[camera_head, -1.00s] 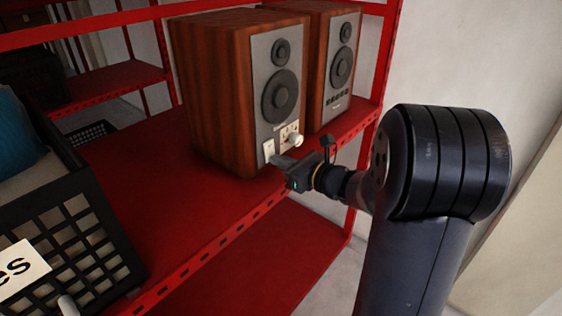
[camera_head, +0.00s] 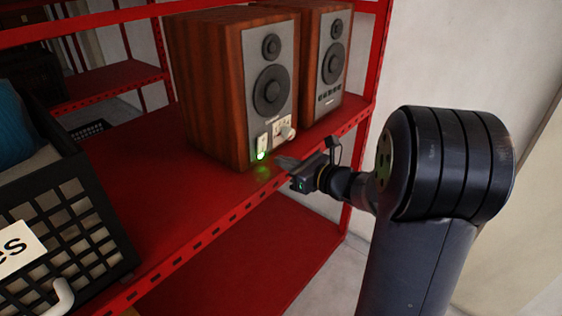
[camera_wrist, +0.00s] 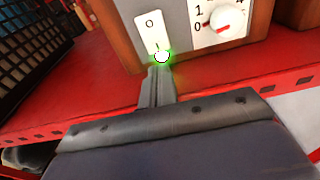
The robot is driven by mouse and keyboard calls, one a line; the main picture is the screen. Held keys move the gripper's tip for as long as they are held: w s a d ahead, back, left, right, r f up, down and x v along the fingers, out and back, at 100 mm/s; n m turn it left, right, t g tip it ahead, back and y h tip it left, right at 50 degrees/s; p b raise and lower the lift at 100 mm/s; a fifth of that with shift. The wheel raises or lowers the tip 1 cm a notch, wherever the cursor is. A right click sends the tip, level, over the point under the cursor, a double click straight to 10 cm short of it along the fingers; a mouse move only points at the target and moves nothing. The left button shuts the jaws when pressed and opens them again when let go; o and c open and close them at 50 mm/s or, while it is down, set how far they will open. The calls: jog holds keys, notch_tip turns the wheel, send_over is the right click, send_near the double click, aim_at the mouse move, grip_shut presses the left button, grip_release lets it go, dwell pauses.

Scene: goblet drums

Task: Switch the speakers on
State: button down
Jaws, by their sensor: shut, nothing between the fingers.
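Two wooden speakers with grey fronts stand on the red shelf. The nearer speaker (camera_head: 228,85) has a white rocker switch (camera_head: 262,143) low on its front, with a green light glowing at the switch's lower end. In the wrist view the switch (camera_wrist: 151,31) shows "0" at the top and the lit end below. The farther speaker (camera_head: 327,65) stands behind to the right. My gripper (camera_head: 283,163) is shut and empty, just in front of the switch. In the wrist view its closed fingertips (camera_wrist: 160,72) point at the lit end, close below it; contact cannot be told.
A white knob (camera_wrist: 227,20) on a numbered plate sits right of the switch. A black basket (camera_head: 75,215) with a white label stands on the left of the red shelf (camera_head: 150,170). The shelf's perforated front edge runs below my gripper.

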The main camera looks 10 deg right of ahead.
jog(key=s+d+f, duration=0.1)
jog(key=s+d, duration=0.4)
jog(key=s, duration=0.2)
jog(key=shift+s+d, duration=0.3)
jog(key=shift+s, duration=0.05)
jog(key=shift+w, duration=0.1)
